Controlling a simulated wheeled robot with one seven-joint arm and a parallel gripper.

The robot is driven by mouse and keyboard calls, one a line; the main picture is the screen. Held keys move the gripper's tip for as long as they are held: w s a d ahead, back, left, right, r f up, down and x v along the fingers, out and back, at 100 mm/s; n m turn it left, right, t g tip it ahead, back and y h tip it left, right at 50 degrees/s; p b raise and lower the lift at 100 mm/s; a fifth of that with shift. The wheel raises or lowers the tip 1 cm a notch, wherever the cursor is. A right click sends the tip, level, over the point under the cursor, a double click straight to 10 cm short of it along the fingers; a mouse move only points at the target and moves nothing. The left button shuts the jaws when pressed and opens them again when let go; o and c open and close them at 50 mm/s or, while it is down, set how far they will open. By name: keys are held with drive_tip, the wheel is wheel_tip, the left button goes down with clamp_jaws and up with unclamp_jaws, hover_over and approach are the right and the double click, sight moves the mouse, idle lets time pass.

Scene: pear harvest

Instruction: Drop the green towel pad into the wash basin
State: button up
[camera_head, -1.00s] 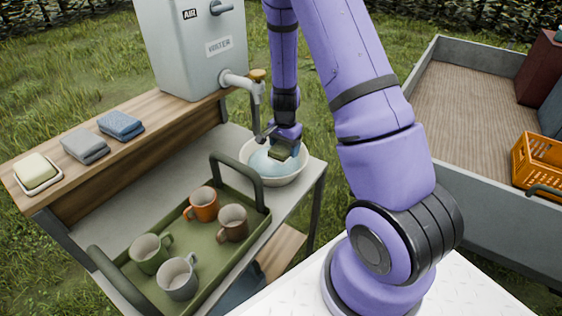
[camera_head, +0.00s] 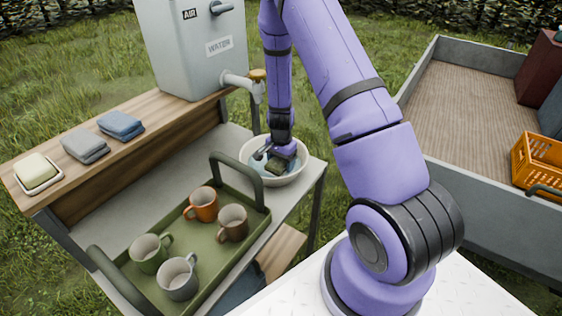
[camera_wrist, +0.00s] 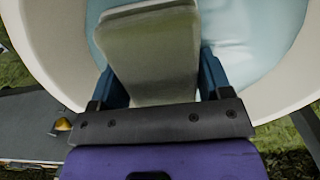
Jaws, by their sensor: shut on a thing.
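The wash basin (camera_head: 290,179) is a round cream bowl with pale blue water, on the stand's right end below the tap. It fills much of the wrist view (camera_wrist: 42,60). My gripper (camera_head: 270,159) is down inside the basin. In the wrist view my gripper (camera_wrist: 158,65) is shut on the green towel pad (camera_wrist: 150,50), a dull grey-green flat pad between its blue fingers. The pad (camera_head: 277,168) shows as a small dark patch in the head view, low in the bowl. Whether its underside touches the water is hidden.
A green tray (camera_head: 188,232) with several mugs stands left of the basin, its tall handle (camera_head: 236,168) close to the rim. The tap (camera_head: 240,82) of the grey water tank hangs behind. Folded cloths (camera_head: 121,126) and soap (camera_head: 36,171) lie on the shelf.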

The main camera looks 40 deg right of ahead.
drive_tip(key=shift+f, duration=0.35)
drive_tip(key=o, duration=0.8)
wheel_tip(320, 180, up, 13)
drive_tip(key=shift+f, duration=0.15)
idle(0.5)
